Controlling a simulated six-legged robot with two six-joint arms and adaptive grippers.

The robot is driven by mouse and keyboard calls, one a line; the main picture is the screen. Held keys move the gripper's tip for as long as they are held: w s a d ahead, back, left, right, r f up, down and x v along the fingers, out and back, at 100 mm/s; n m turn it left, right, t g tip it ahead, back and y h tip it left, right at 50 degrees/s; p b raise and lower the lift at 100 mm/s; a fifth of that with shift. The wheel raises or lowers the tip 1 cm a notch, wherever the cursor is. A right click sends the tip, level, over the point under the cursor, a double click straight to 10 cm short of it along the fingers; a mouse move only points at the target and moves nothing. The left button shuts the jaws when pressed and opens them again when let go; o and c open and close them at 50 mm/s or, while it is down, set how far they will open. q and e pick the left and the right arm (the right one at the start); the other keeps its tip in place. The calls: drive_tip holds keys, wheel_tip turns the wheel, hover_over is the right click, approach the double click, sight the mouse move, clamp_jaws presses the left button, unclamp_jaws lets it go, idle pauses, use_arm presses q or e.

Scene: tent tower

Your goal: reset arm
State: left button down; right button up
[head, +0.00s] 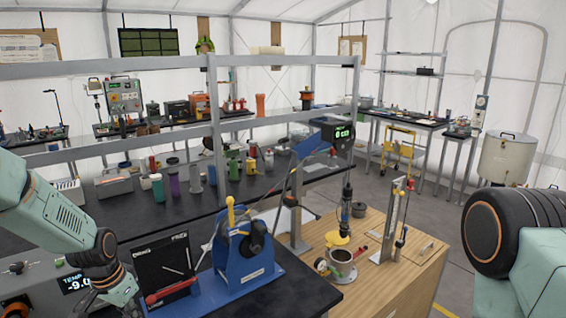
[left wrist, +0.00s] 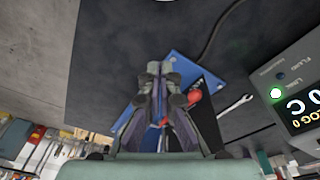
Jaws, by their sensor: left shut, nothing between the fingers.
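My left arm (head: 45,205) comes in from the left in the head view and bends down at its wrist (head: 105,262) beside the black panel. In the left wrist view, my left gripper (left wrist: 159,72) has its fingertips together with nothing between them. It points over the dark bench top, with a blue plate (left wrist: 180,60) and a red handle (left wrist: 193,97) beyond it. My right arm (head: 500,232) shows at the right edge. Its gripper is outside both views.
A blue stand with a crank (head: 245,255) and a black panel (head: 165,265) stand on the front bench. A display box (left wrist: 300,100) and a wrench (left wrist: 236,104) lie close by.

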use_arm(q)
drive_tip(key=shift+n, duration=0.3)
drive_tip(key=s+d+f, duration=0.6)
drive_tip(key=s+f, duration=0.1)
drive_tip(key=shift+s+d, duration=0.2)
drive_tip(key=s+d+f+n, duration=0.1)
drive_tip(key=s+d, duration=0.2)
drive_tip(key=s, duration=0.6)
drive_tip(key=s+d+f+n+g, duration=0.1)
drive_tip(key=s+d+f, duration=0.1)
drive_tip(key=s, duration=0.7)
drive_tip(key=s+d+f+n, duration=0.1)
drive_tip(key=s+d, duration=0.2)
drive_tip(key=s, duration=0.7)
wheel_tip(320, 180, down, 23)
drive_tip(key=b, duration=2.3)
drive_tip(key=shift+w+a+y+b, duration=0.25)
drive_tip(key=shift+w+y+b, duration=0.1)
drive_tip(key=shift+y, duration=0.05)
